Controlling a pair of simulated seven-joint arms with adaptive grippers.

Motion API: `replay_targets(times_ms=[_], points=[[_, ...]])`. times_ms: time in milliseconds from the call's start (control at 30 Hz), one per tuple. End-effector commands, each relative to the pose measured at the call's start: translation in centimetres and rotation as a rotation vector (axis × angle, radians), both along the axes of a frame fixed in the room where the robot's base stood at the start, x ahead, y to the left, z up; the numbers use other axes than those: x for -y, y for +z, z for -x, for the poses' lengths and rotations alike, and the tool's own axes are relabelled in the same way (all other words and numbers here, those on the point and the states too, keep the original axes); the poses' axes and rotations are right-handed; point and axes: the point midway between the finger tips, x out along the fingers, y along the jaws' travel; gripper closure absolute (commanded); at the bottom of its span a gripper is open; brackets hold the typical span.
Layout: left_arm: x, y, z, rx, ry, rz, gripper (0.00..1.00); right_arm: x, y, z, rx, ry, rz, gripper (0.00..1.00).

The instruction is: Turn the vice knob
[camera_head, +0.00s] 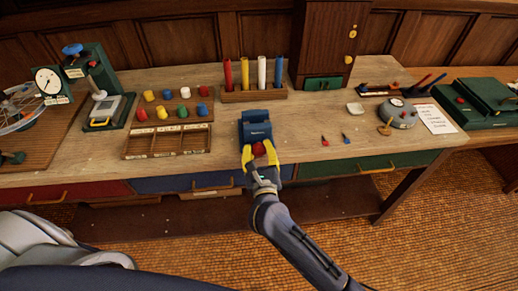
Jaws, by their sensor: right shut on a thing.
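A small blue vice (256,128) stands at the front edge of the wooden bench, near the middle of the view. Its red knob (258,149) faces the front. My right gripper (260,155), with yellow fingers, is at the knob, one finger on each side, and is shut on it. The fingers partly hide the knob, so its turn angle cannot be told. My left gripper is not in view.
On the bench (330,105), a compartment tray (168,141) and several coloured pegs lie left of the vice. A rack (254,94) of coloured tubes stands behind. Drawers (210,182) with yellow handles run below. Small red and blue pieces lie to the right.

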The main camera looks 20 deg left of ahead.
Motion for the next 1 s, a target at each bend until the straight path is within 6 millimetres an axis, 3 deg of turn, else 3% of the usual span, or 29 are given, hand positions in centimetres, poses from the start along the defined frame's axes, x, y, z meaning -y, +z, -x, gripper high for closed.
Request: replay_targets(times_ms=[333,833,867,1000], points=[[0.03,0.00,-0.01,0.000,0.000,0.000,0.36,-0.14,0.68,-0.13,0.062,0.000,0.107,0.93],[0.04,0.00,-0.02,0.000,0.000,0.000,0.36,-0.23,0.82,-0.10,0.070,0.001,0.122,0.93],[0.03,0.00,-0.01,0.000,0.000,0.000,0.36,-0.23,0.84,-0.10,0.071,0.001,0.122,0.62],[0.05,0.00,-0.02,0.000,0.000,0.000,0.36,-0.19,0.67,-0.08,0.067,0.001,0.122,0.46]])
